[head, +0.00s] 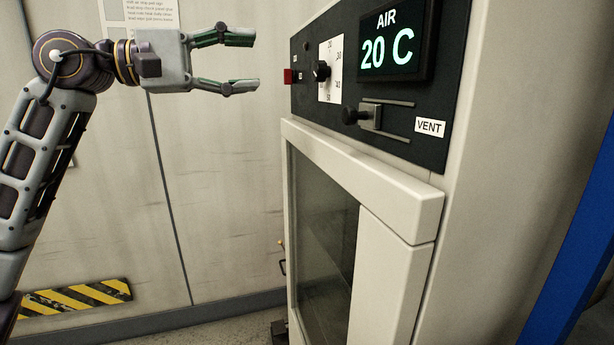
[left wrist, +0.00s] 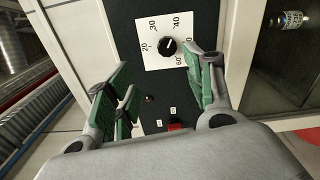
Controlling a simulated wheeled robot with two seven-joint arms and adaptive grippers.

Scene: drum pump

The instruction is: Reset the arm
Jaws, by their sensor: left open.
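My left arm (head: 40,130) comes in from the left in the head view. My left gripper (head: 256,62) is open and empty, in the air to the left of the cabinet's control panel, apart from it. In the left wrist view the open fingers of the left gripper (left wrist: 165,95) frame part of the panel, with the black dial knob (left wrist: 168,46) beyond them. The dial knob (head: 321,71) sits on a white scale in the head view. A red switch (head: 290,76) is left of it. My right gripper is not in view.
The white cabinet (head: 365,175) has a glass-fronted door (head: 325,230), a display (head: 388,48) reading AIR 20 C, and a vent slider (head: 352,116). A bottle (left wrist: 290,18) shows in the left wrist view. A blue post (head: 570,265) stands at right. The space beside the cabinet's left is free.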

